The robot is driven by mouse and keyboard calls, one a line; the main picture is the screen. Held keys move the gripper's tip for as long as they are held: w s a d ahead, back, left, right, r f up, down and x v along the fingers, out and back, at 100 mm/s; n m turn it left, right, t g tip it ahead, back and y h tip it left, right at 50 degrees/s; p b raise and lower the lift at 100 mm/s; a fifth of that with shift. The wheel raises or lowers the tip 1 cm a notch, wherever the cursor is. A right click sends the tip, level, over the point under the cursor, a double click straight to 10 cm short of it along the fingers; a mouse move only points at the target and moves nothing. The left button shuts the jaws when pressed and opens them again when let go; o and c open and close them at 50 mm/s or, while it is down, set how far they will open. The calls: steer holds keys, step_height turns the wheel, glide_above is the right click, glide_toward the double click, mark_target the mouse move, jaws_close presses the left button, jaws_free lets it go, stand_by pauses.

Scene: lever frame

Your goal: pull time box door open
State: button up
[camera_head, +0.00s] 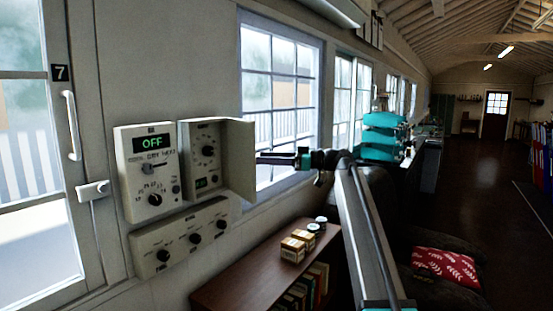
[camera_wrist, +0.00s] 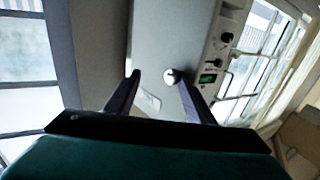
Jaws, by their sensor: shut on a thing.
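The time box (camera_head: 205,150) is a grey wall box with dials and a small green display inside. Its door (camera_head: 238,160) stands open, swung out from the wall on its right side. My gripper (camera_head: 262,158) is at the outer face of this door. In the wrist view the door (camera_wrist: 165,40) fills the middle, with a round knob (camera_wrist: 171,76) and a pale label (camera_wrist: 150,101) on it. My gripper (camera_wrist: 158,78) is shut on the knob, which shows near the right fingertip. The exact contact is hard to see.
A control panel reading OFF (camera_head: 145,145) is left of the box, and a three-knob panel (camera_head: 180,235) is below. A brown shelf (camera_head: 240,275) with small boxes (camera_head: 296,245) stands under the window. A chair with a red cushion (camera_head: 445,265) is at lower right.

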steer(key=shift+w, duration=0.3)
steer(key=s+d+b, duration=0.2)
steer(key=s+d, duration=0.1)
steer(key=d, duration=1)
steer(key=shift+d, duration=0.25)
steer(key=shift+s, duration=0.1)
